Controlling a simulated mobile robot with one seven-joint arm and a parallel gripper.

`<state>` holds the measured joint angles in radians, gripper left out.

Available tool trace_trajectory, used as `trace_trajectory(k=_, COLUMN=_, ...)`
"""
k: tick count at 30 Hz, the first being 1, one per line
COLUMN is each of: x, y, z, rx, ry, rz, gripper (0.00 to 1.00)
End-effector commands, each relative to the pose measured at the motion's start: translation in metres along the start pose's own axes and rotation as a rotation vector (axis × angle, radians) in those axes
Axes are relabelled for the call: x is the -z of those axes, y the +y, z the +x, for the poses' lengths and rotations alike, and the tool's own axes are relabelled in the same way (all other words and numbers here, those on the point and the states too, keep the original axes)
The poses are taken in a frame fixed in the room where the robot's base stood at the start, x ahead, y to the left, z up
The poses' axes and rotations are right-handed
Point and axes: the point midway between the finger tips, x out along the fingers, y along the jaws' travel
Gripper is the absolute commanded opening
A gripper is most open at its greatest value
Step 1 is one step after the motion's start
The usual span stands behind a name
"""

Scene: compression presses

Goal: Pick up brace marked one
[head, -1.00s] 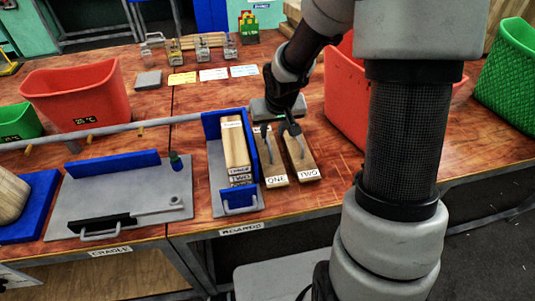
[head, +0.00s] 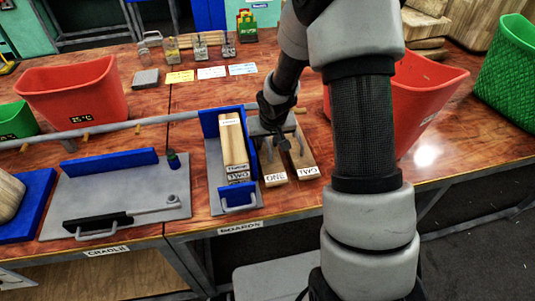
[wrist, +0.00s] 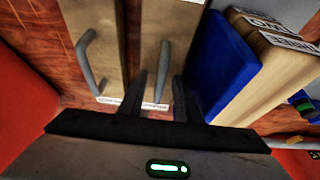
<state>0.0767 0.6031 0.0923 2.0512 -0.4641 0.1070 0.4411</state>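Brace one (head: 275,179) is a flat wooden board labelled ONE, lying on the table right of the blue boards holder. It has a grey bar handle. Brace two (head: 307,172), labelled TWO, lies just right of it, also with a handle. My gripper (wrist: 160,76) points down over the braces, and in the head view the arm partly hides them. In the wrist view brace one (wrist: 146,35) is right of brace two (wrist: 100,25). My two fingers are apart, and brace one's handle (wrist: 165,68) shows between them. I cannot tell whether they touch it.
The blue holder (head: 212,160) with stacked boards stands close beside brace one. Papers and small metal blocks sit at the back.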

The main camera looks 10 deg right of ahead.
Motion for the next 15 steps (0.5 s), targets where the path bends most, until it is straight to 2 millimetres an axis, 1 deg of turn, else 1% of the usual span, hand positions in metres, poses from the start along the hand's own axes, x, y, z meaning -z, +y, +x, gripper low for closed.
trace_trajectory(k=1, x=-0.0001, y=0.0001, z=-0.0002, rx=0.0, ry=0.0, rz=0.0, gripper=0.31)
trace_trajectory(k=2, x=-0.0001, y=0.0001, z=-0.0002, rx=0.0, ry=0.0, rz=0.0, gripper=0.28)
trace_trajectory(k=6, x=-0.0002, y=0.0001, z=-0.0003, rx=0.0, ry=0.0, rz=0.0, gripper=0.04)
trace_trajectory(k=7, x=-0.0002, y=0.0001, z=-0.0003, rx=0.0, ry=0.0, rz=0.0, gripper=0.0)
trace_trajectory(k=15, x=-0.0003, y=0.0, z=-0.0004, rx=0.0, ry=0.0, rz=0.0, gripper=0.0)
